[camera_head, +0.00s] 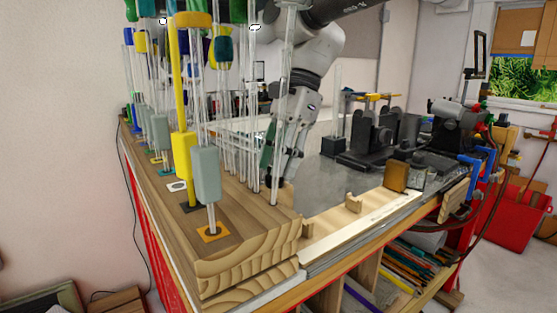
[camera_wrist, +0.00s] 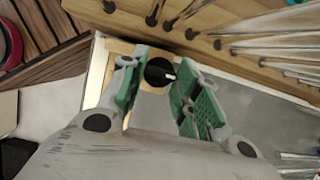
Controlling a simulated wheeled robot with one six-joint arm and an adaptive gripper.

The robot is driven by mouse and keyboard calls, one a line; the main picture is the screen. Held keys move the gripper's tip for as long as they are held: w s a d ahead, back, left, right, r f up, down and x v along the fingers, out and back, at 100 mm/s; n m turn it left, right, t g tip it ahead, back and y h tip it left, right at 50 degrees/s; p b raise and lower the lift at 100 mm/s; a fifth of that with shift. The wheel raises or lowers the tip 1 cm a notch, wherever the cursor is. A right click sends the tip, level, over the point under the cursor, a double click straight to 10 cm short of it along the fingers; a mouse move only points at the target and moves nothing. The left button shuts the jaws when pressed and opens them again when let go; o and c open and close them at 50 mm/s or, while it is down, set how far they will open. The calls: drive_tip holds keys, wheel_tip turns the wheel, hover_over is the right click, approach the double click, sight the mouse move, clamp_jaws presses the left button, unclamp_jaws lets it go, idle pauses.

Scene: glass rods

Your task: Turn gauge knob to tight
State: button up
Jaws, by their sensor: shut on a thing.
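The gauge knob (camera_wrist: 157,71) is a round black knob with a small white mark pointing right in the wrist view. It sits on a light wooden block (camera_wrist: 118,47) beside the rod rack. My gripper (camera_wrist: 158,64) has its two green-padded fingers on either side of the knob and is shut on it. In the head view my gripper (camera_head: 276,179) points down behind the front glass rods at the rack's right side. The knob cannot be made out clearly there, and the rods partly cover my fingers.
A wooden rack (camera_head: 245,215) holds several upright glass rods, close on the left of my gripper. A yellow rod (camera_head: 181,95) and coloured blocks stand in it. Dark machines (camera_head: 372,138) stand further right on the bench. The grey bench top (camera_head: 335,175) between is mostly clear.

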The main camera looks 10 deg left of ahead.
drive_tip(key=o, duration=1)
drive_tip(key=v, duration=1.2)
